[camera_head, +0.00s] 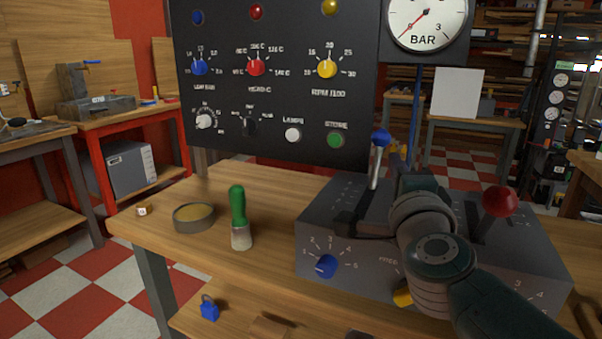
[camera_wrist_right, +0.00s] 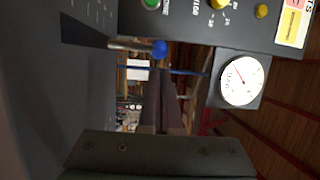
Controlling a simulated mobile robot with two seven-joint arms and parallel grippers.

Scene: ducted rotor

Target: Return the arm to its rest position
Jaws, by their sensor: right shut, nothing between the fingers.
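My right arm comes in from the lower right of the head view and reaches over the grey control box (camera_head: 340,205). My right gripper, seen in the right wrist view (camera_wrist_right: 164,95), is shut with nothing between its fingers. In the head view the wrist hides most of it. A lever with a blue knob (camera_head: 381,138) stands up from the box just left of the hand. Its blue knob also shows near the fingers in the right wrist view (camera_wrist_right: 160,48), apart from them. My left gripper is not in view.
A red-knobbed lever (camera_head: 500,201) stands right of my forearm. A green-handled brush (camera_head: 239,218) and a round tin (camera_head: 194,217) stand on the wooden bench (camera_head: 270,265). Behind are a black panel (camera_head: 270,80) and a pressure gauge (camera_head: 427,22). A blue padlock (camera_head: 209,308) lies on the lower shelf.

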